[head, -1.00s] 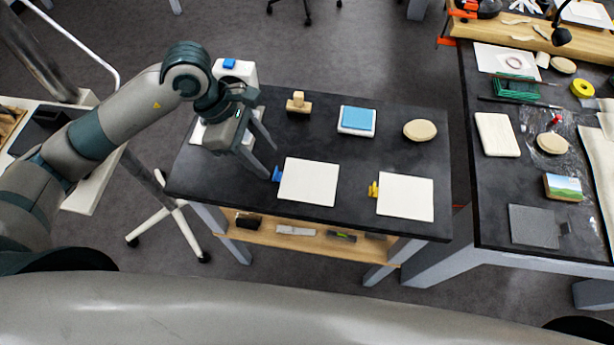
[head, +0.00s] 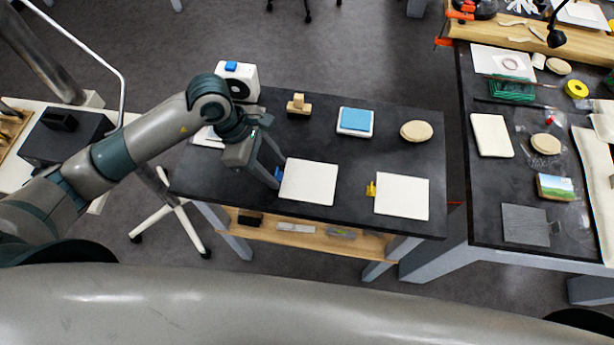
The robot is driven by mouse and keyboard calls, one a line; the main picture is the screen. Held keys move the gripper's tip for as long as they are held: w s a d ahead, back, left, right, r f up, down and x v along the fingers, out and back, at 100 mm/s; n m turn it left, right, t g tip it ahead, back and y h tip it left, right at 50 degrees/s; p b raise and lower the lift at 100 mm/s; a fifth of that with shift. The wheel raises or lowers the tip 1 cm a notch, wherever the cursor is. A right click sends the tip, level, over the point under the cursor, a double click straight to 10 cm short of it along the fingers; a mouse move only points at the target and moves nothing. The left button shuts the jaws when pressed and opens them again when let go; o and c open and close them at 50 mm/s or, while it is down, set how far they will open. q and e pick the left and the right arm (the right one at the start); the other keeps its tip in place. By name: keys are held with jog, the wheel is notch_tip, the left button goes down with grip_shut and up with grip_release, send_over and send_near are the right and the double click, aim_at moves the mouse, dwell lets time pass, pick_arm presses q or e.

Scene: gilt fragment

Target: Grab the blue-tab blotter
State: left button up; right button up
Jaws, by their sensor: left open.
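The blue-tab blotter (head: 309,183) is a white square pad lying flat on the dark table. Its blue tab (head: 280,172) sticks out from its left edge. My left gripper (head: 279,174) is open, with its two fingertips at the blue tab, one on the near side and one on the far side. I cannot tell whether the fingers touch the tab. A similar white blotter with a yellow tab (head: 402,196) lies to the right. My right gripper is not in view.
A stamp-like wooden block (head: 299,105), a blue-topped pad (head: 355,121) and a round beige disc (head: 416,131) stand farther back on the table. A white device with a blue top (head: 238,76) is behind my gripper. A cluttered second table (head: 480,205) is at the right.

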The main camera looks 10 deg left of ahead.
pick_arm(q)
jog(key=shift+c, duration=0.3)
grip_shut()
jog(key=shift+r+b, duration=0.5)
jog(key=shift+r, duration=0.25)
notch_tip(320, 180, up, 2)
jog(key=shift+w+r+b, duration=0.1)
jog(key=shift+b, duration=0.55)
jog(key=s+d+r+b, duration=0.3)
jog(key=d+r, duration=0.4)
jog(key=d, duration=0.3)
jog(key=shift+s+d+r, duration=0.15)
jog(key=shift+s+d, duration=0.2)
jog(key=shift+s, duration=0.4)
